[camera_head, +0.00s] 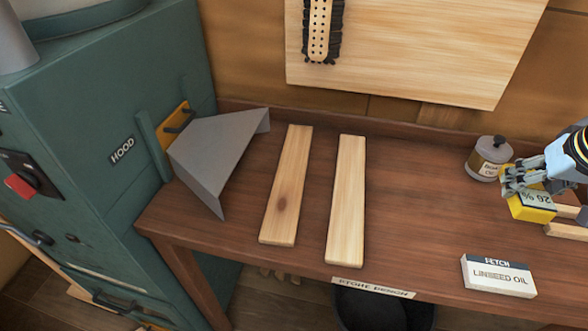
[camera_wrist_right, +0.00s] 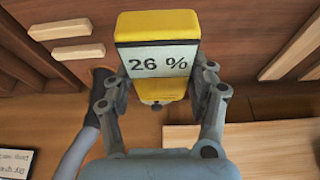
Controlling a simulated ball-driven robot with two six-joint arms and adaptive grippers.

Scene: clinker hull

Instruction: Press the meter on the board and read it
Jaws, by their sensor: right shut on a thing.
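My right gripper (camera_head: 515,188) is shut on a yellow meter (camera_head: 533,211) above the right part of the bench. In the right wrist view the meter (camera_wrist_right: 158,28) sits between the fingers of the gripper (camera_wrist_right: 160,85), and its display reads 26 %. Two pale boards, a left one with a knot (camera_head: 287,190) and a right one (camera_head: 346,200), lie side by side on the bench, well left of the meter. Whether the meter touches anything beneath it, I cannot tell. My left gripper is not in view.
A grey metal hood (camera_head: 215,150) juts from the green machine (camera_head: 110,90) at the left. A lidded tin (camera_head: 487,160) stands behind the meter. Pale wood pieces (camera_head: 568,231) lie at the right edge.

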